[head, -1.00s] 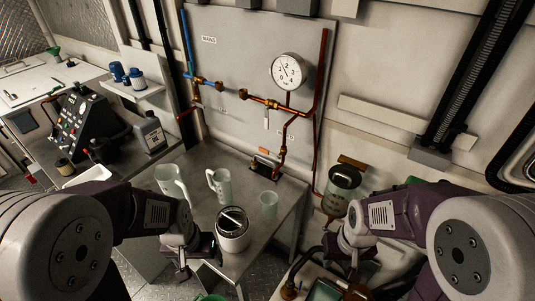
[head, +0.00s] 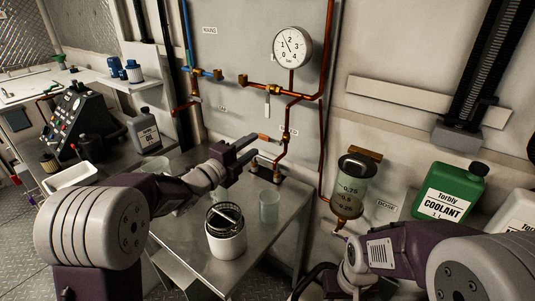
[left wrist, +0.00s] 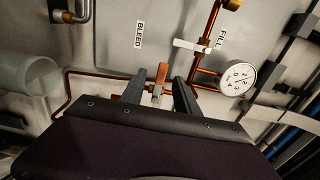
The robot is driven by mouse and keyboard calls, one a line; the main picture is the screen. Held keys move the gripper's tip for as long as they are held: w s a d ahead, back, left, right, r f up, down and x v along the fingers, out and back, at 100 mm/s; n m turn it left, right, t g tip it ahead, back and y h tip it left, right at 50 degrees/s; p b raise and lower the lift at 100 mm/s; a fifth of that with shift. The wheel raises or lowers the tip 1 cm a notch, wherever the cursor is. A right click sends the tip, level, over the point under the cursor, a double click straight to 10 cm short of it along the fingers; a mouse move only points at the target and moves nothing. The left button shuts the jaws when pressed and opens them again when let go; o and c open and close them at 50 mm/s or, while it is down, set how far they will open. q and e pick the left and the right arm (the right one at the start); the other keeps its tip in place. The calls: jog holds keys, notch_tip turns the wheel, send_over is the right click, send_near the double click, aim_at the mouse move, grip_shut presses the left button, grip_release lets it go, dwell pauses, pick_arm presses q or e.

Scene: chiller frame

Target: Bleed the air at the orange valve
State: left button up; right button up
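The orange valve lever (head: 270,138) is on the copper pipe below the round gauge (head: 292,47). In the left wrist view the orange lever (left wrist: 161,74) shows upright between my fingertips, near the BLEED label (left wrist: 139,33). My left gripper (head: 256,150) is open, its two fingers pointing at the lever from the left. I cannot tell whether the fingers are around the lever or just short of it. A clear beaker (head: 269,205) stands on the metal table below the pipe. My right arm is at lower right; its fingers are not clear.
A white canister (head: 226,236) with a dark open top stands on the metal table (head: 276,238). A sight-glass reservoir (head: 353,187) hangs at right, near a green coolant jug (head: 448,192). An oil jug (head: 146,132) stands at left. A white lever (left wrist: 184,44) is near the FILL label.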

aim_at(264, 137)
pick_arm(q)
jog(key=shift+r, duration=0.15)
jog(key=shift+d+r+p, duration=0.15)
jog(key=shift+p, duration=0.2)
jog(key=p+x, duration=0.2)
jog(key=x, duration=0.6)
jog(key=shift+w+d, duration=0.2)
jog(key=shift+w, duration=0.1)
grip_shut()
dwell(0.6)
